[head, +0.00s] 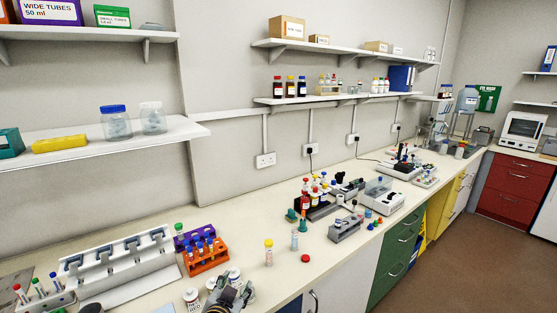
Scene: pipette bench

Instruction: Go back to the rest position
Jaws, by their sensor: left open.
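My left gripper (230,294) shows at the bottom edge, low over the front of the bench (330,258). It is open, and I see nothing held in it. Small white labelled bottles (193,300) stand close beside it; I cannot tell whether it touches any. An orange tube rack (206,262) with blue-capped tubes stands just behind it. My right gripper is not in view.
A white pipette stand (118,268) is at left. A purple rack (186,243) is behind the orange one. A yellow-capped tube (269,253), a clear tube (294,240) and a red cap (306,258) are at right. Shelves (110,148) overhang the bench's back.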

